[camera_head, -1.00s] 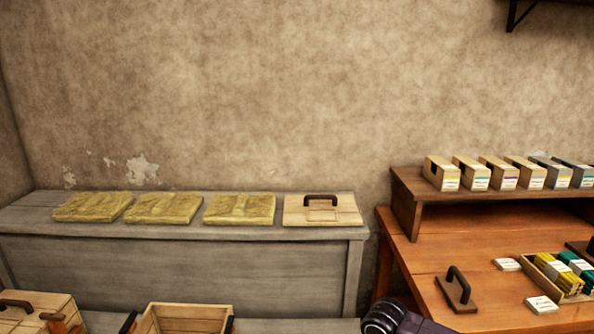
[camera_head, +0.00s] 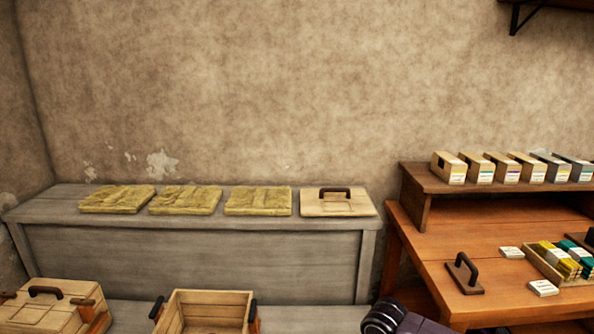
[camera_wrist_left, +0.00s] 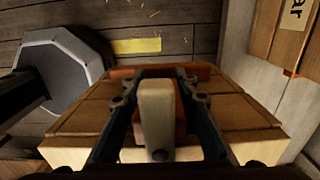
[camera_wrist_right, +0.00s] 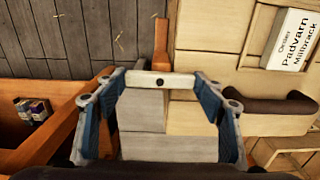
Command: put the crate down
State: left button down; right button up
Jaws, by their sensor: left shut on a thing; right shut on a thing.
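A wooden crate with a plank top shows in the left wrist view (camera_wrist_left: 235,112), and a brown wooden side piece is between the fingers there. My left gripper (camera_wrist_left: 160,145) is shut on the crate at this side piece. In the right wrist view the crate (camera_wrist_right: 200,62) has a white label reading "Order Padvarn Millbrack" and a dark handle (camera_wrist_right: 262,112). My right gripper (camera_wrist_right: 160,125) is shut on the crate's side, near a brown batten (camera_wrist_right: 160,45); the exact contact is hard to see. Neither gripper shows in the head view. Whether the crate touches anything below cannot be told.
In the head view a lidded crate (camera_head: 48,313) and an open crate (camera_head: 212,297) stand low at the left. The grey bench (camera_head: 190,250) behind holds yellow pads and a handled lid (camera_head: 320,208). An orange-brown desk (camera_head: 420,245) with boxes is at the right.

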pick_arm(q)
jog(key=shift+s+a+r, duration=0.2)
jog(key=shift+s+r, duration=0.2)
pick_arm(e)
jog(key=shift+s+a+r, duration=0.15)
jog(key=shift+s+r, duration=0.2)
jog(key=shift+s, duration=0.05)
pick_arm(q)
jog(key=shift+w+f, duration=0.1)
jog(key=shift+w, duration=0.05)
pick_arm(e)
jog(key=shift+w+f, duration=0.1)
jog(key=shift+w, duration=0.05)
